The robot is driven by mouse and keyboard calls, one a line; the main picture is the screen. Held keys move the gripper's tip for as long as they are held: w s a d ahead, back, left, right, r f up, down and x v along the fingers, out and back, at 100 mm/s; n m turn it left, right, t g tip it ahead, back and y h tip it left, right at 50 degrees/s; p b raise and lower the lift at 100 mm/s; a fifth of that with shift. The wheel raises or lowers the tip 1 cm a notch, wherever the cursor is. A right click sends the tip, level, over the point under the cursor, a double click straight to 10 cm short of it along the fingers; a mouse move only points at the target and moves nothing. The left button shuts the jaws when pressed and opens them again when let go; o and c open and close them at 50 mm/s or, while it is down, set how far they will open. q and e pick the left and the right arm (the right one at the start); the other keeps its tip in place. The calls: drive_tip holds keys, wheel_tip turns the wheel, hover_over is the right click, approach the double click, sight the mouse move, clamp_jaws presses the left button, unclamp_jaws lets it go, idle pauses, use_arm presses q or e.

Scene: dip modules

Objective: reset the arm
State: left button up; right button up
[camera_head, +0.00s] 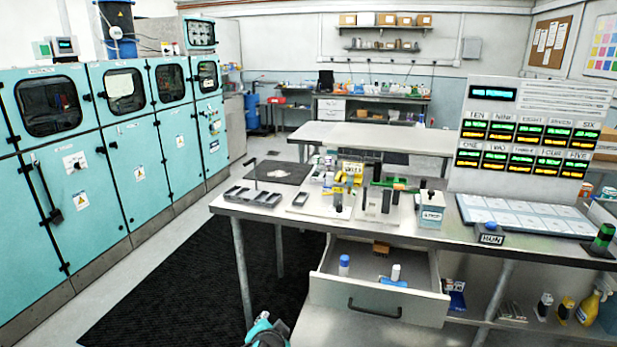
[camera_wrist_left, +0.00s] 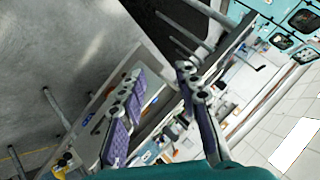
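My left gripper (camera_head: 268,331) shows at the bottom edge of the head view, low in front of the bench and left of the open drawer. Only its teal and grey end shows there. In the left wrist view its two fingers with purple pads (camera_wrist_left: 162,75) stand apart with nothing between them. My right gripper is not in view.
The metal bench (camera_head: 420,236) carries trays, tools and a display panel (camera_head: 533,130). Its drawer (camera_head: 377,302) is pulled out and holds a few small items. Teal cabinets (camera_head: 135,170) line the left. The black floor mat (camera_head: 190,290) is clear.

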use_arm(q)
drive_tip(key=s+a+n+g, duration=0.2)
drive_tip(key=s+a+n, duration=0.2)
drive_tip(key=s, duration=0.6)
drive_tip(key=s+a+f+n+g+h, duration=0.1)
drive_tip(key=s+a+n, duration=0.3)
drive_tip(key=s, duration=0.5)
drive_tip(key=shift+s+a+g, duration=0.4)
